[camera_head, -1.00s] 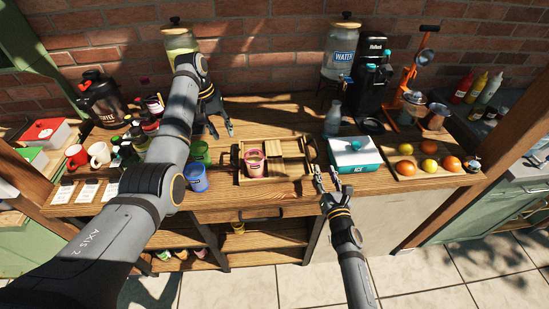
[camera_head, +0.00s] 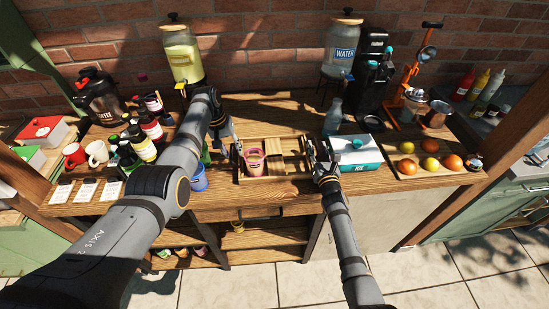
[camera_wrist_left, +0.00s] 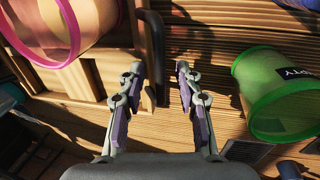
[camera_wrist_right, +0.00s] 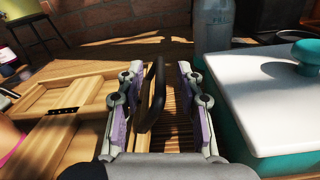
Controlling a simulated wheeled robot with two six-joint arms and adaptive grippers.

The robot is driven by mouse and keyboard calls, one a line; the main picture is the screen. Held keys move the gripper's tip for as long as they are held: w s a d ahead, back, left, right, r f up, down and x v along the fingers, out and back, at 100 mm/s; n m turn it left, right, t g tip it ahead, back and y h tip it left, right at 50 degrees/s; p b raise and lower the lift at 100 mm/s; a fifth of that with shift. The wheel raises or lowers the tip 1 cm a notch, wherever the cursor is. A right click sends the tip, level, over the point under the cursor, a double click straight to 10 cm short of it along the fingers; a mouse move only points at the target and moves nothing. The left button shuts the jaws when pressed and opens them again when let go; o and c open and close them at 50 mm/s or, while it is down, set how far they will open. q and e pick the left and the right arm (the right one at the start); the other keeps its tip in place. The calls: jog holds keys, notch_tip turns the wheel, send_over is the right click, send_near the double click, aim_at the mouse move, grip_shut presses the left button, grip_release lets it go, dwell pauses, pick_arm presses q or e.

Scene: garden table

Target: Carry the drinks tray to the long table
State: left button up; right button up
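The wooden drinks tray (camera_head: 285,178) lies on the wooden counter, with a pink cup (camera_head: 254,162) standing in its left part. My left gripper (camera_head: 236,153) is at the tray's left end. In the left wrist view its open fingers (camera_wrist_left: 160,88) stand either side of the dark handle (camera_wrist_left: 151,60), apart from it. My right gripper (camera_head: 315,160) is at the tray's right end. In the right wrist view its open fingers (camera_wrist_right: 157,88) straddle the other dark handle (camera_wrist_right: 153,95), with a gap visible on the right side.
A teal-and-white ice box (camera_head: 356,155) stands close right of my right gripper. A blue cup (camera_head: 197,177) and a green cup (camera_wrist_left: 280,95) stand close to my left gripper. Bottles (camera_head: 140,140) and mugs crowd the left; a fruit board (camera_head: 430,168) lies right.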

pick_arm(q)
jog(key=shift+c, duration=0.4)
pick_arm(e)
jog(key=shift+c, duration=0.4)
pick_arm(q)
jog(key=shift+c, duration=1.2)
pick_arm(e)
jog(key=shift+c, duration=1.2)
pick_arm(q)
grip_shut()
pick_arm(e)
grip_shut()
pick_arm(q)
jog(key=shift+a, duration=0.1)
jog(key=shift+r, duration=0.1)
